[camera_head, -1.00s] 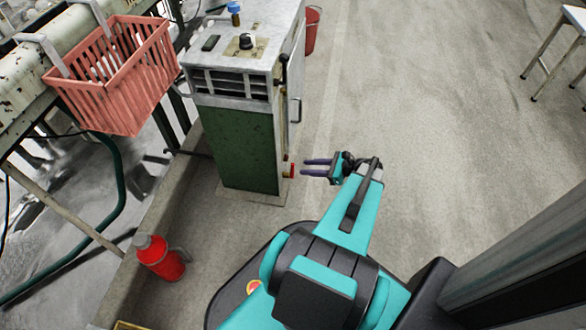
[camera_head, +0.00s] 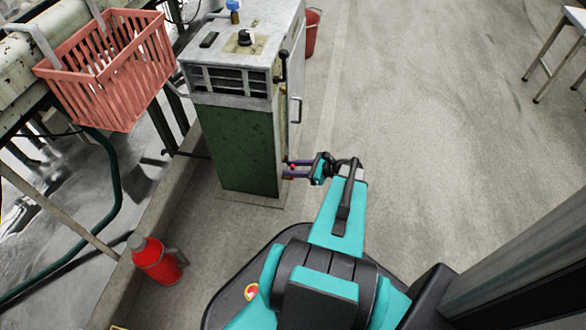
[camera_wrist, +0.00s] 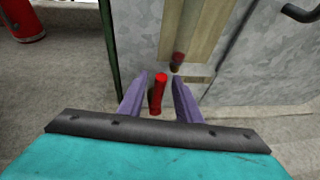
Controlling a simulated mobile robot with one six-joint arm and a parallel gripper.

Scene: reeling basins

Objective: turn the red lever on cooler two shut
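The cooler (camera_head: 236,140) is a grey and green cabinet; I cannot read a number on it. Its red lever (camera_wrist: 158,92) sticks out low on the side panel in the wrist view. A small part of the red lever also shows in the head view (camera_head: 293,167). My gripper (camera_head: 287,169) is at that low side of the cooler. In the wrist view its two purple fingers (camera_wrist: 158,88) are open, one on each side of the lever. Gaps show between the lever and both fingers, with the right finger a little farther off.
A black-knobbed lever (camera_head: 282,66) stands higher on the cooler's side. A red basket (camera_head: 110,75) hangs at the left, and a red flask (camera_head: 155,262) stands near my base. A red bucket (camera_head: 312,32) is behind the cooler.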

